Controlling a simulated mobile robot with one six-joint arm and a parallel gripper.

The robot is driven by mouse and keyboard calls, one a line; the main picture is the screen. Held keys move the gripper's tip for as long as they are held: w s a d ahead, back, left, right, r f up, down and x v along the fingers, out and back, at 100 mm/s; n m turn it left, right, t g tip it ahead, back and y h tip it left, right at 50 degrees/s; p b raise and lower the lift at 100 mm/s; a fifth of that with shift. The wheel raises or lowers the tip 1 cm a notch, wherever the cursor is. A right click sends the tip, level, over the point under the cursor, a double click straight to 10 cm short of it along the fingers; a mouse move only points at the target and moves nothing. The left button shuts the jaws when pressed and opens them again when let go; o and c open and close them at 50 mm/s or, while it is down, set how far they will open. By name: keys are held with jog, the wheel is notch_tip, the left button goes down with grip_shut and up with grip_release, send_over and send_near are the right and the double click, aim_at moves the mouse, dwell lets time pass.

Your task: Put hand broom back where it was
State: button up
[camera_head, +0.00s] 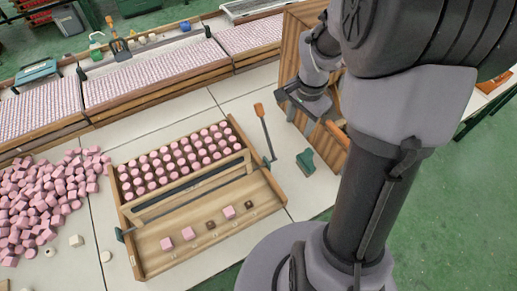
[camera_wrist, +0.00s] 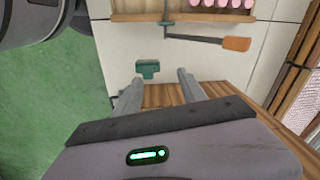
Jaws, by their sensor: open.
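I cannot tell for sure which item is the hand broom. A small green block-like piece (camera_head: 306,161) lies on the pale tabletop right of the wooden tray; it also shows in the wrist view (camera_wrist: 148,69). A long tool with an orange handle (camera_head: 259,110) and a thin dark shaft lies along the tray's right side; it also shows in the wrist view (camera_wrist: 236,43). My gripper (camera_head: 308,104) is beside the wooden panel. In the wrist view my gripper (camera_wrist: 158,80) has its fingers apart, with nothing seen held between them; the green piece lies just beyond the tips.
The wooden tray (camera_head: 150,262) holds rows of pink pieces and a few loose ones. A pile of pink blocks (camera_head: 50,200) lies at left. Long trays (camera_head: 150,75) run along the back. The upright wooden panel (camera_head: 297,45) stands close to my gripper. The green floor lies beyond the table edge.

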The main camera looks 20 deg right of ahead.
jog(key=s+a+r+n+t+y, duration=0.15)
jog(key=s+a+r+n, duration=0.25)
jog(key=a+r, duration=0.4)
jog(key=s+a+r+n+t+h, duration=0.1)
jog(key=s+a+r+n+t, duration=0.15)
jog(key=s+a+r, duration=0.55)
jog(key=s+a+n+y, duration=0.2)
jog(key=a+n, duration=0.2)
jog(key=a, duration=0.2)
notch_tip(320, 180, down, 6)
jog(key=b, duration=0.5)
jog(key=shift+w+d+t, duration=0.15)
jog(key=shift+d+t, duration=0.05)
jog(key=shift+t, duration=0.1)
